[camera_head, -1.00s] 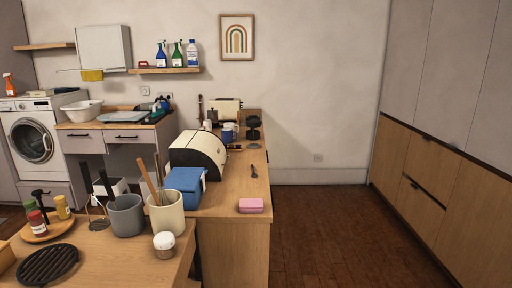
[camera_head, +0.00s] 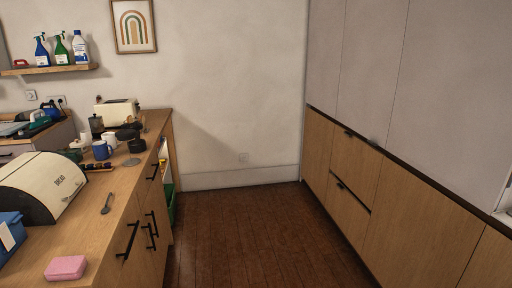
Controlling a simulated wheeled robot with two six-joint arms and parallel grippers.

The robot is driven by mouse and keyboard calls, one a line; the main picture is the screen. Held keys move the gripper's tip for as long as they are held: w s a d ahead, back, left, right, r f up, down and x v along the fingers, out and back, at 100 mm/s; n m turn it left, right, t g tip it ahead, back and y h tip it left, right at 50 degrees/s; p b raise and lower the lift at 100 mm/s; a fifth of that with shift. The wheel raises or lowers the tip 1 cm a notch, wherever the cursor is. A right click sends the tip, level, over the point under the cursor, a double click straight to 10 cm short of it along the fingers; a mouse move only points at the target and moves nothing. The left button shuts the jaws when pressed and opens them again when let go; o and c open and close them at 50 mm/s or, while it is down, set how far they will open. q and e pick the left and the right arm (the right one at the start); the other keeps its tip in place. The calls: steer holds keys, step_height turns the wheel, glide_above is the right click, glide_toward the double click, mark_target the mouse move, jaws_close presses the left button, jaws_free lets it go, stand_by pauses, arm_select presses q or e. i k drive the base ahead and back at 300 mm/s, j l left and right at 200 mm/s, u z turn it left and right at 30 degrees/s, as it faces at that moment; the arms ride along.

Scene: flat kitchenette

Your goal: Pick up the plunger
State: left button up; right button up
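I see no plunger in the head view. Neither of my grippers shows in the frame, so I cannot see whether they hold anything.
A wooden counter (camera_head: 110,228) on the left bears a bread box (camera_head: 42,186), a pink sponge (camera_head: 66,267), a blue mug (camera_head: 101,150) and a toaster (camera_head: 117,113). A green bin (camera_head: 170,203) stands beyond its end. Tall cabinets (camera_head: 345,180) line the right. The floor (camera_head: 245,240) between is clear.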

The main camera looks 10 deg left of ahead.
mark_target(127, 134)
steer(key=i+u, duration=0.2)
steer(key=i, duration=0.3)
steer(key=i+l+u, duration=0.2)
steer(key=i, duration=0.3)
steer(key=i+l+u, duration=0.2)
steer(key=i, duration=0.3)
